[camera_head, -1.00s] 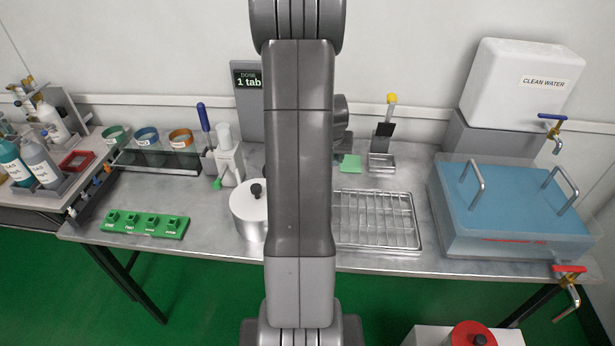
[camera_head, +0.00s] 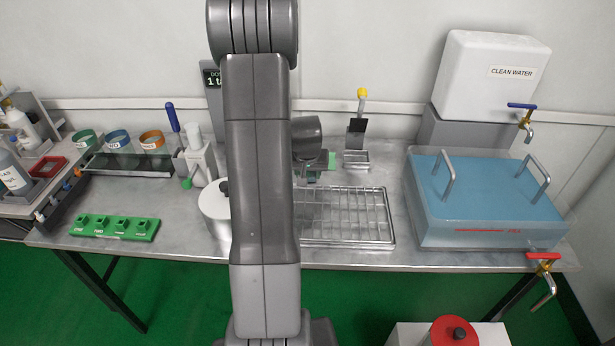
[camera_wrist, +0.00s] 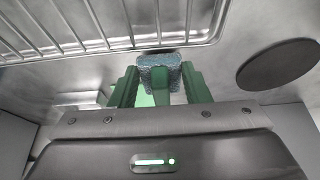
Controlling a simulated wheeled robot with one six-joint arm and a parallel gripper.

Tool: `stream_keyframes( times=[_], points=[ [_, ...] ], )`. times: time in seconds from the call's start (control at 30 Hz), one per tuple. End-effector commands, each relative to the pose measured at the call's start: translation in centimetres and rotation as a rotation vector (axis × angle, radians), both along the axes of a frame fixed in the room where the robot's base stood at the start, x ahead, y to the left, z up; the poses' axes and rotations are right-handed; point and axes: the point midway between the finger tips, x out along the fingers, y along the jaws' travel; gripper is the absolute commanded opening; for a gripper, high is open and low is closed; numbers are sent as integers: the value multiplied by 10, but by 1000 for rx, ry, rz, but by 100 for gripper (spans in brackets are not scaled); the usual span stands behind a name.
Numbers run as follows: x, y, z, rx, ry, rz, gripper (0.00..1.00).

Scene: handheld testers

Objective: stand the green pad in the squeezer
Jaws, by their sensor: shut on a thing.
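My gripper (camera_wrist: 160,88), with green fingers, is shut on the green pad. In the wrist view the pad (camera_wrist: 147,62) shows as a speckled blue-grey block with a green part in its middle. A pale green square is partly seen on the counter behind the fingers. In the head view my gripper (camera_head: 313,174) is low over the counter, behind the wire rack; the arm hides much of it. The squeezer looks to be the small metal stand with a dark plate (camera_head: 357,125) and yellow-topped lever, behind and right of my gripper, apart from it.
A wire rack tray (camera_head: 391,243) lies just in front of my gripper. A blue-filled tank (camera_head: 485,185) stands at right, below a white water container (camera_head: 492,75). A lidded pot (camera_head: 211,208) and a blue-handled device (camera_head: 200,158) stand at left.

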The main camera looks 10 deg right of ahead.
Motion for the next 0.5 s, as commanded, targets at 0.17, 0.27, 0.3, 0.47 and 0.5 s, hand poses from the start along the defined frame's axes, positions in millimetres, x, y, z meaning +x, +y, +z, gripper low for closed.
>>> stream_keyframes(
  times=[0.17, 0.27, 0.3, 0.47, 0.5],
  points=[
    [0, 0, -15, 1, -1, 0, 17],
    [0, 0, -14, 1, -1, -1, 17],
    [0, 0, -14, 1, -1, -1, 17],
    [0, 0, -19, 1, -1, 0, 17],
    [0, 0, -17, 1, -1, 0, 50]
  ],
)
